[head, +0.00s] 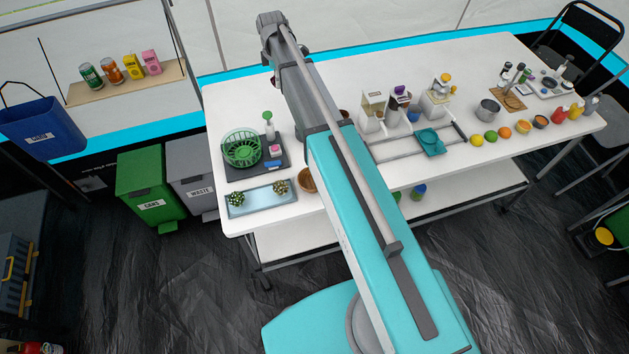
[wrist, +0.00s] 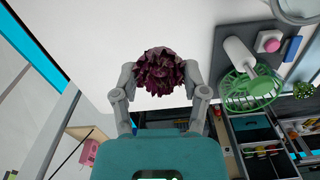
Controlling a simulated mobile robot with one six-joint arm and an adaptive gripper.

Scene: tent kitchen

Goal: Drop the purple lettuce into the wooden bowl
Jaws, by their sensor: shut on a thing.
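The purple lettuce (wrist: 160,72) is a dark, leafy head in the wrist view. My gripper (wrist: 160,78) is shut on it, with one finger on each side. A brown wooden bowl (head: 307,181) stands on the white table in the head view, right of the blue tray and partly covered by my arm. A second brown round thing (head: 344,113) shows behind my arm; I cannot tell what it is.
A green basket (head: 241,148) sits on a dark board on the table's left side. A light blue tray (head: 262,198) holds two leafy heads. White dispensers (head: 372,110) and a grey frame with a teal dish (head: 430,142) stand right of my arm. The table's back left is clear.

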